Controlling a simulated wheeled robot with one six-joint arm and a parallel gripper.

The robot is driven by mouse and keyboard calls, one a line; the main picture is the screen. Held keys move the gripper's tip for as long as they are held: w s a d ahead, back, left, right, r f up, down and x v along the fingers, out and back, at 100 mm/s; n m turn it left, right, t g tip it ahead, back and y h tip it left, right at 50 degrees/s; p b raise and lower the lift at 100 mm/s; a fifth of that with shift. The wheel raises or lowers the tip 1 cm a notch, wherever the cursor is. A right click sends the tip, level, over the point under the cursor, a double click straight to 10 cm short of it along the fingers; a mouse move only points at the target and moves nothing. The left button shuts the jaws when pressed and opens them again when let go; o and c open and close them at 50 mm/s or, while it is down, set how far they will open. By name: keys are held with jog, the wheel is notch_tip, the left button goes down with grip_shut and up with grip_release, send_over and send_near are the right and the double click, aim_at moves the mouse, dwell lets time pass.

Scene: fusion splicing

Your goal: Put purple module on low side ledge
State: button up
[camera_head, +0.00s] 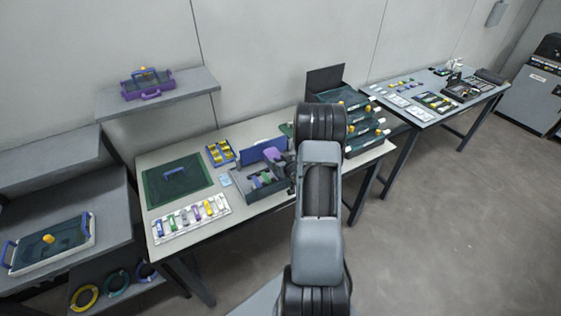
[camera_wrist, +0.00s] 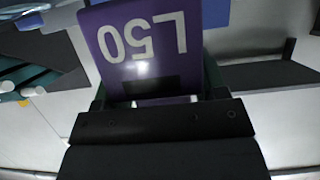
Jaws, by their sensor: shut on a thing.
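The purple module (camera_wrist: 140,45) fills the upper middle of the wrist view, with white "L50" lettering upside down on its face. My gripper (camera_wrist: 157,98) is shut on it, one finger at each side of its near end. In the head view the purple module (camera_head: 271,154) shows just left of my wrist, over the grey open box on the white table; whether it touches the box is unclear. My arm hides part of the gripper there. Grey ledges stand at the left: a higher one (camera_head: 190,88) and a lower, bare one (camera_head: 45,155).
The grey box (camera_head: 250,191) holds several coloured modules. A white rack (camera_head: 190,232) of modules and a green mat (camera_head: 160,190) lie on the table. A purple tray (camera_head: 148,87) sits on the higher ledge. A handled tray (camera_head: 50,255) sits on the far-left bench.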

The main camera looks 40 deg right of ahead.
jog(key=shift+f, duration=0.15)
jog(key=o, duration=1)
jog(key=shift+o, duration=0.2)
